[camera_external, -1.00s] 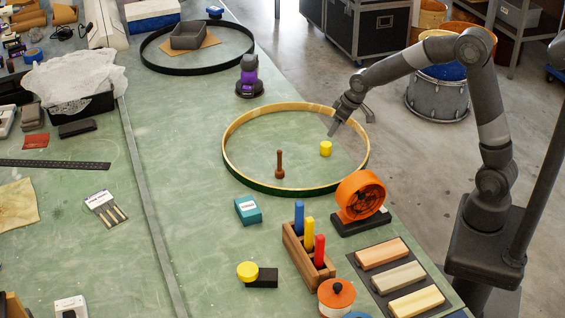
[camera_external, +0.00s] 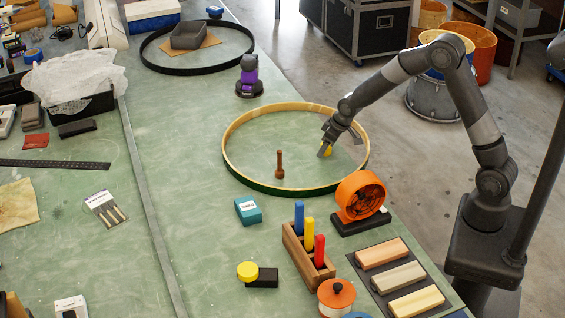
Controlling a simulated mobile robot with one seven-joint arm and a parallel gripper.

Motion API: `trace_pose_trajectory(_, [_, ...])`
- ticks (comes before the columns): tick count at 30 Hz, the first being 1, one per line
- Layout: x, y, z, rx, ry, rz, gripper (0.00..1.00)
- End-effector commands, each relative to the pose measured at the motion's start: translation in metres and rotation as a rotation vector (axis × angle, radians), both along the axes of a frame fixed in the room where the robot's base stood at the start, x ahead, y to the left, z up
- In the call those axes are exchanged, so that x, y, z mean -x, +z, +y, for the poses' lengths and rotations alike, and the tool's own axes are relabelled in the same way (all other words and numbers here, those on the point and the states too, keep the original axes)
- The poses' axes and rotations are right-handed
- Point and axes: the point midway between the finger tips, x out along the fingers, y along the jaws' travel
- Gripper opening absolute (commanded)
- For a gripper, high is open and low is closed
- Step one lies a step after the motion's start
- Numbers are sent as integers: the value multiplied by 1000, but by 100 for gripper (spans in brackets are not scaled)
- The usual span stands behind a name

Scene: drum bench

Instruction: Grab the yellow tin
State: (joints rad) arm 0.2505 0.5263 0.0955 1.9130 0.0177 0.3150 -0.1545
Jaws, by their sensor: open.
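The yellow tin (camera_external: 328,150) stands on the green bench inside the wooden drum hoop (camera_external: 228,160), toward its right side. My gripper (camera_external: 325,150) is low over the tin, and its fingers cover part of it. The jaws are open. I cannot tell whether either finger touches the tin.
A brown wooden peg (camera_external: 280,165) stands inside the hoop, left of my gripper. An orange round device (camera_external: 361,196) stands just outside the hoop's near right side. A purple and black object (camera_external: 249,78) stands beyond the hoop. The hoop's left interior is clear.

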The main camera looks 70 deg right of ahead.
Motion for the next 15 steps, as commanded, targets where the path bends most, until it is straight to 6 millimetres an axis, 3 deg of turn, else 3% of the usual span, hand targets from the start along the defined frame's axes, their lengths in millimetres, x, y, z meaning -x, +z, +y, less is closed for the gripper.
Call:
trace_pose_trajectory(6, [0, 0, 0, 0, 0, 0, 61])
trace_pose_trajectory(15, [0, 0, 0, 0, 0, 0, 36])
